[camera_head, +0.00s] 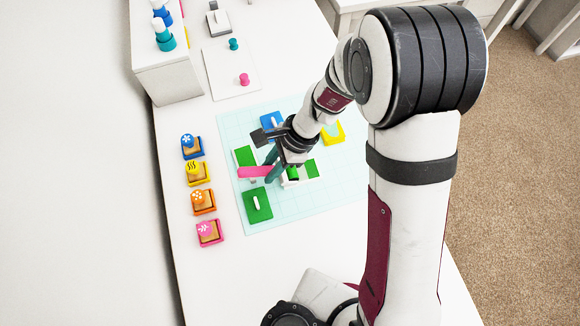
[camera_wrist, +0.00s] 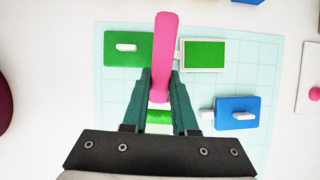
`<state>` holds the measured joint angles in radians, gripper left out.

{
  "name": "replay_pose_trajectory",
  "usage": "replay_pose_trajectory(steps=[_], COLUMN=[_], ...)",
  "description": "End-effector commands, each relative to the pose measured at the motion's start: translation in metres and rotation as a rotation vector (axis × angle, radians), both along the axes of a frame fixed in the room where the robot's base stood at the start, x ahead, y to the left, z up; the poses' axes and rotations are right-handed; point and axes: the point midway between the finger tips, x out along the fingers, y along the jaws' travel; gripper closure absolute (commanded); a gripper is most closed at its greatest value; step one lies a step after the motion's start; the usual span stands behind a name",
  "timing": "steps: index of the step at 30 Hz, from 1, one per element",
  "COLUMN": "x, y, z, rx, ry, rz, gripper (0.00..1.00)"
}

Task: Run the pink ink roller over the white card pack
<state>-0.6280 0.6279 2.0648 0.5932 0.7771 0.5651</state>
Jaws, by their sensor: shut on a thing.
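My gripper (camera_head: 272,170) is shut on the pink ink roller (camera_head: 255,171), low over the pale cutting mat. The roller's pink body (camera_wrist: 164,55) runs up between the dark green fingers (camera_wrist: 159,90) in the wrist view and points left in the head view. Under the gripper is a white block-like thing (camera_head: 290,183), perhaps the white card pack, with green next to or on it. A green patch (camera_wrist: 158,116) also shows between the fingers in the wrist view. The gripper hides most of this spot, so I cannot tell whether the roller touches it.
On the mat (camera_head: 312,205) are a green block with a white handle (camera_head: 257,205), a white-rimmed green pad (camera_wrist: 204,55), a blue block (camera_wrist: 238,112) and a yellow piece (camera_head: 333,133). Several stamps stand left of the mat, including a pink one (camera_head: 209,233). The mat's front is clear.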

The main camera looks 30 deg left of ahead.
Motion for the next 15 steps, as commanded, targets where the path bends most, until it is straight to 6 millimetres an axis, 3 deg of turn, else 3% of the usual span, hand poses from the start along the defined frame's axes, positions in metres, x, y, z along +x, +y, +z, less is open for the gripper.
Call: replay_pose_trajectory(steps=[6, 15], x=[0.018, 0.030], y=[-0.021, -0.033], z=[0.001, 0.000], rx=[-0.001, 0.000], ry=[0.001, 0.002], rz=[-0.001, -0.003], gripper=[1.00, 1.00])
